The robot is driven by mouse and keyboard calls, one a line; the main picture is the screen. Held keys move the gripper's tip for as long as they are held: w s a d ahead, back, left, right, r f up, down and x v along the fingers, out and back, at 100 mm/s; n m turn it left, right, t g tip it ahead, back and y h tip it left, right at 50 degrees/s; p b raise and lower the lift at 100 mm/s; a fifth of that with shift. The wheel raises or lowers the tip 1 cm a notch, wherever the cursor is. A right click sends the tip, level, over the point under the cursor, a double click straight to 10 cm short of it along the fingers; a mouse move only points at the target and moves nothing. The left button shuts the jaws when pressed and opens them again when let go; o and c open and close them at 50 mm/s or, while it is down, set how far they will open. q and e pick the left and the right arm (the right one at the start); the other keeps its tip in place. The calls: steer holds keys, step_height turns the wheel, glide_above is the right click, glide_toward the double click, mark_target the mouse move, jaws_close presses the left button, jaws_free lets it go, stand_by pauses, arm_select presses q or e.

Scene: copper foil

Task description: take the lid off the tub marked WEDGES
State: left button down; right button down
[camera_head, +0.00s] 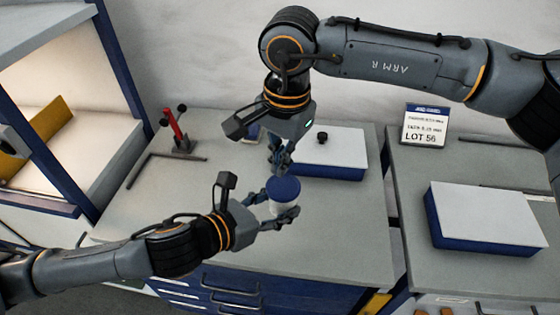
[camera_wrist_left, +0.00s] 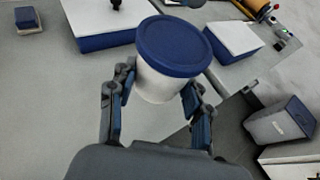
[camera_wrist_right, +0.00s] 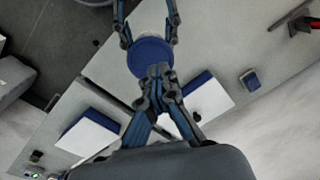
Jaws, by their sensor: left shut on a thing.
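A white tub (camera_head: 281,208) with a navy blue lid (camera_head: 284,188) is held upright above the bench. My left gripper (camera_head: 283,216) is shut around the tub's body, one finger on each side. In the left wrist view the tub (camera_wrist_left: 160,85) stands between the fingers and the lid (camera_wrist_left: 174,46) sits on its top. No marking is legible on it. My right gripper (camera_head: 277,160) points down just above the lid. In the right wrist view its fingertips (camera_wrist_right: 155,76) are together and empty, overlapping the edge of the lid (camera_wrist_right: 149,55); I cannot tell whether they touch it.
A white-topped blue box (camera_head: 335,160) with a black knob lies behind the tub. A similar box (camera_head: 480,218) lies on the right bench, near a LOT 56 sign (camera_head: 425,125). A red tool (camera_head: 178,130) stands at the back left. The bench front (camera_head: 340,235) is clear.

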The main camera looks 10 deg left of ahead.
steer(key=shift+a+r+h, duration=0.15)
steer(key=shift+r+h, duration=0.15)
steer(key=shift+h, duration=0.1)
steer(key=c, duration=1.6)
jaws_free()
steer(key=shift+r, duration=0.1)
